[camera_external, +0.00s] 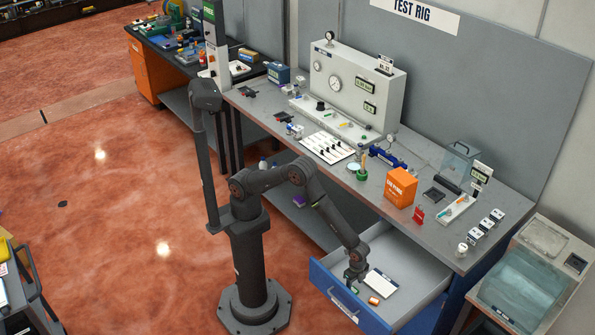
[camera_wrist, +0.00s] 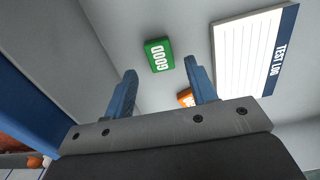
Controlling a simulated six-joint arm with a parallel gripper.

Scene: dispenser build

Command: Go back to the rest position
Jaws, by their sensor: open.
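My gripper (camera_external: 355,272) is low inside the open drawer (camera_external: 408,262), near its front left corner. In the wrist view my gripper (camera_wrist: 160,85) has its two blue fingers apart, with nothing held between them. A green block marked GOOD (camera_wrist: 159,55) lies on the drawer floor just beyond the fingertips. An orange item (camera_wrist: 186,98) shows partly behind the right finger. A white TEST LOG sheet (camera_wrist: 250,50) with a blue edge lies to the right; it also shows in the external view (camera_external: 381,284).
The blue drawer front (camera_external: 345,302) and the drawer walls surround my gripper. The bench top (camera_external: 440,235) above holds an orange box (camera_external: 401,187), a red tag (camera_external: 417,215) and a test panel (camera_external: 355,85). Open floor (camera_external: 140,230) lies left of my base.

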